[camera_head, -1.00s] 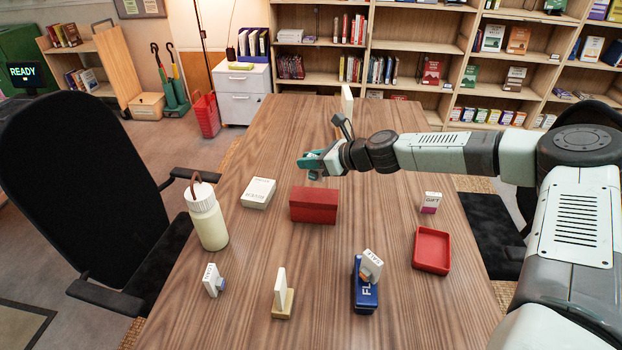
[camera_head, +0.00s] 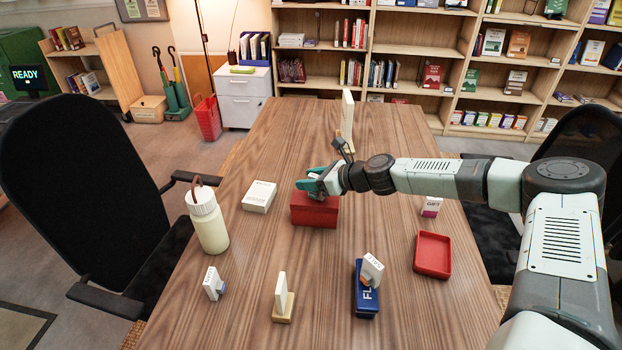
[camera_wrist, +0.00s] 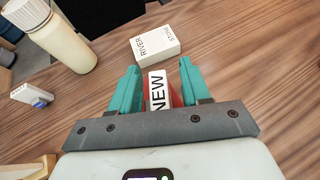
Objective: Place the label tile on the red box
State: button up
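The red box (camera_head: 315,211) sits on the table left of centre. My gripper (camera_head: 312,182) is at its top, pointing down. In the wrist view, a white label tile reading NEW (camera_wrist: 158,92) stands between the teal fingers of my gripper (camera_wrist: 160,82). The fingers look apart, with a gap showing on each side of the tile. A strip of the red box (camera_wrist: 176,96) shows right beside it. The tile's lower part is hidden, so I cannot tell whether it touches the box. In the head view the fingers hide the tile.
A white RIVER STONE box (camera_head: 259,196) and a cream bottle (camera_head: 208,222) stand to the left. A GIFT tile (camera_head: 431,207) is at right.

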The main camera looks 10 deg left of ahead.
jog(key=shift+r, duration=0.1)
jog(key=shift+d+r, duration=0.15)
jog(key=v, duration=1.1)
jog(key=shift+d, duration=0.3)
